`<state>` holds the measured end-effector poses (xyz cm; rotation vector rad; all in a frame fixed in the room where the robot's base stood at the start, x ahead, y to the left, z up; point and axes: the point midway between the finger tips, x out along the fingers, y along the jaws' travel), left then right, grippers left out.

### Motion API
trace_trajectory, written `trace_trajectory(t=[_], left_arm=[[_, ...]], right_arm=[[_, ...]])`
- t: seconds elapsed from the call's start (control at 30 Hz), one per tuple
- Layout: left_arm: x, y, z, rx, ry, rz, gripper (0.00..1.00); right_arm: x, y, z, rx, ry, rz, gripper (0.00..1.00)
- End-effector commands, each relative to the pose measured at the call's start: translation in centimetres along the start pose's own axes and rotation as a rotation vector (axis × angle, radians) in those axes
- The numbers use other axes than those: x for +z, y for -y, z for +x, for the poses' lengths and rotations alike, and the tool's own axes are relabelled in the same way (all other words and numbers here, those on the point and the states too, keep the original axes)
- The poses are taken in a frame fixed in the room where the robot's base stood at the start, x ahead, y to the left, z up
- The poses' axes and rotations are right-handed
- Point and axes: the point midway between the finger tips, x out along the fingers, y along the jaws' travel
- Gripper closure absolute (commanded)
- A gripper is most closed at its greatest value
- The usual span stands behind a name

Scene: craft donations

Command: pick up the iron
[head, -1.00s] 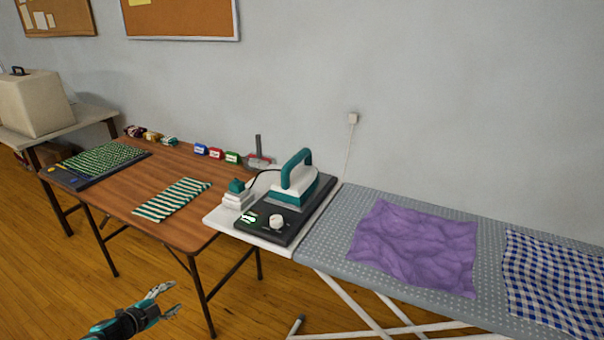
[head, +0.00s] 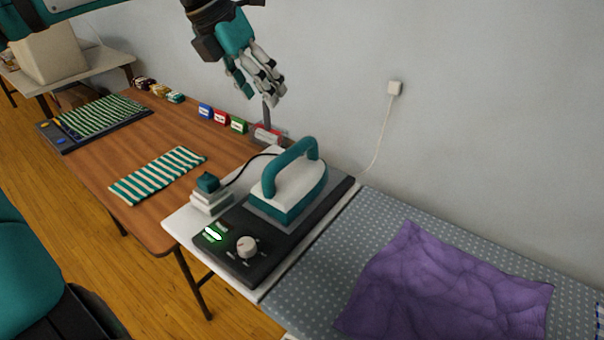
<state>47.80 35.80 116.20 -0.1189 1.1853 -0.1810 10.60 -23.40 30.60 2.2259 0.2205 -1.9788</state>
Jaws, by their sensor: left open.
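The iron (head: 290,187) is teal and white with a teal arched handle. It rests flat on a dark station with a dial (head: 247,246), at the left end of the ironing board. My left gripper (head: 262,90) is open and empty. It points down in the air and shows above the iron's handle, a little to the left, apart from it. Its exact distance from the handle cannot be told. My right gripper is not in view.
A stack with a teal top (head: 209,190) stands beside the station, with a dark cord behind. A purple cloth (head: 440,285) lies on the ironing board (head: 300,310). Striped cloth (head: 158,175) and several small coloured packs lie on the wooden table (head: 115,155).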

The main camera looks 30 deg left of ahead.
Motion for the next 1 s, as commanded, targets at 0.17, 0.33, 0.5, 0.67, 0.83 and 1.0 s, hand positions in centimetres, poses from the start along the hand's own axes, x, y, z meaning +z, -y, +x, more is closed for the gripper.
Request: trace_trajectory(t=[0.17,0.33,0.5,0.67,0.83,1.0], left_arm=[[-0.1,0.0,3.6,-0.005,-0.008,-0.003,0.48],[-0.1,0.0,7.4,-0.006,-0.007,-0.004,0.48],[-0.1,0.0,10.3,-0.006,-0.004,-0.005,0.48],[0.0,0.1,11.4,-0.007,0.000,-0.004,0.48],[-0.3,0.1,13.1,-0.007,-0.005,-0.004,0.48],[-0.4,0.0,15.6,-0.006,-0.004,-0.004,0.48]], right_arm=[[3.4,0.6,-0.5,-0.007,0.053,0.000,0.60],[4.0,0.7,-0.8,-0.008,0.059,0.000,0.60],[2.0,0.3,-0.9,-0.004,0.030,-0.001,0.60],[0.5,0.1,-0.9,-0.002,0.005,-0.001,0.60],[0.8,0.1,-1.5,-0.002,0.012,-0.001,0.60],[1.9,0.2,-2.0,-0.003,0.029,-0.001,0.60]])
